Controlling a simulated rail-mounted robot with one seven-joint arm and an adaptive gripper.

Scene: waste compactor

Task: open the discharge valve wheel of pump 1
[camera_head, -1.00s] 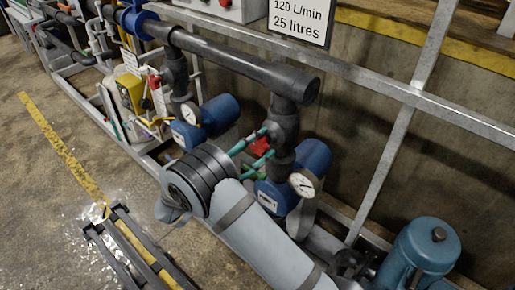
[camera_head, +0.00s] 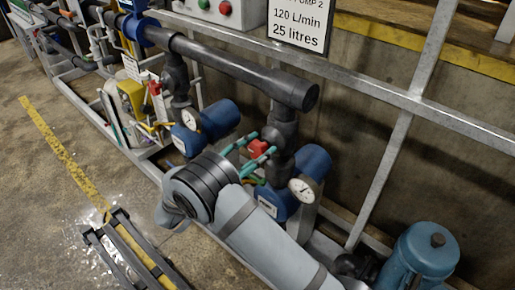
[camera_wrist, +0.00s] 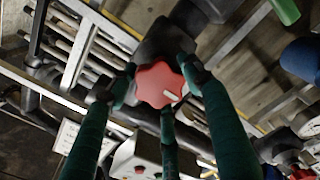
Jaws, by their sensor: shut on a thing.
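A red lobed valve wheel (camera_head: 258,149) sits on the dark vertical pipe of the nearer blue pump. It also shows in the middle of the wrist view (camera_wrist: 160,84), with a pale mark on its face. My gripper (camera_head: 255,146) has teal fingers on either side of the wheel. In the wrist view my gripper (camera_wrist: 158,86) is closed around the wheel's rim, with a third finger below it. The contact at the far side of the wheel is hidden. I cannot tell how far the wheel is turned.
A round gauge (camera_head: 303,189) is on the nearer blue pump (camera_head: 310,165), close to my wrist. A second pump (camera_head: 218,116) stands behind it. A thick dark pipe (camera_head: 235,65) and a metal rail (camera_head: 365,82) run above. A blue tank (camera_head: 425,255) is at lower right.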

